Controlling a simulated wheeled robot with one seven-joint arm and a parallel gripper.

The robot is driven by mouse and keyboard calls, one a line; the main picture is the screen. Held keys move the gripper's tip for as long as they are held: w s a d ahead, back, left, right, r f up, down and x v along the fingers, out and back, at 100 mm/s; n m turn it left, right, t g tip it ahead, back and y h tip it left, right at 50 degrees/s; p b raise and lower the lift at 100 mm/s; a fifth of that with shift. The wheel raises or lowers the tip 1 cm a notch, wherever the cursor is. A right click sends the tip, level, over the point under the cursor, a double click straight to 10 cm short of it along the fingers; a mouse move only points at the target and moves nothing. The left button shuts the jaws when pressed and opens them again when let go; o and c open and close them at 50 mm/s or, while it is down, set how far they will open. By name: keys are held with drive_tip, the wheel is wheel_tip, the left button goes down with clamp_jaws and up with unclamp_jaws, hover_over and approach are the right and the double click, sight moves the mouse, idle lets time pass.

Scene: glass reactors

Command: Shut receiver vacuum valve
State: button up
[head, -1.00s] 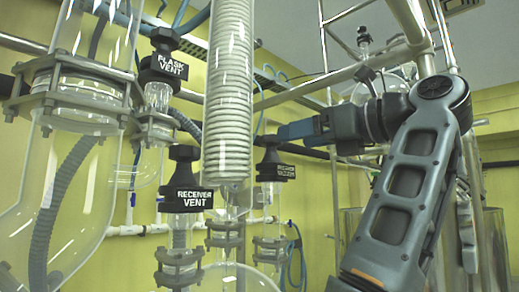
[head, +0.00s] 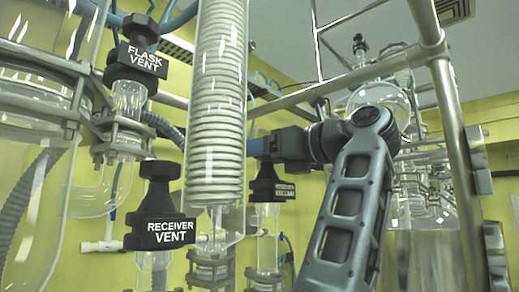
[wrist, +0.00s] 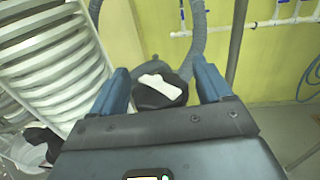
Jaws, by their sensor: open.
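The receiver vacuum valve has a black knob (head: 270,184) on a glass neck, right of the coiled condenser in the head view. Its small label is too blurred to read. In the wrist view the black knob (wrist: 158,97), with a white mark on top, shows between my two blue fingers. My gripper (head: 262,146) is open at the top of the knob, with a finger on each side in the wrist view (wrist: 160,82). I cannot tell whether the fingers touch it.
The receiver vent knob (head: 162,210) stands to the left and the flask vent knob (head: 135,55) above it. The coiled condenser (head: 218,110) rises close to the left of my gripper. Metal frame rails (head: 455,130) and glass vessels stand to the right. A hose (wrist: 195,35) runs behind the knob.

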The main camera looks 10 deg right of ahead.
drive_tip(key=shift+w+a, duration=0.15)
drive_tip(key=shift+a, duration=0.05)
drive_tip(key=c, duration=1)
drive_tip(key=shift+o, duration=0.2)
drive_tip(key=m+t+h, duration=0.2)
drive_tip(key=shift+h, duration=0.4)
drive_tip(key=shift+w+d+m+t+h, duration=0.15)
drive_tip(key=shift+m+t+h, duration=0.35)
drive_tip(key=shift+m+h, duration=0.7)
drive_tip(key=shift+w+d+m+t+h, duration=0.1)
drive_tip(key=shift+d+m+t+h, duration=0.15)
drive_tip(key=shift+m+t+h, duration=0.9)
drive_tip(key=shift+n+g+h, duration=0.25)
drive_tip(key=shift+g+h, duration=0.3)
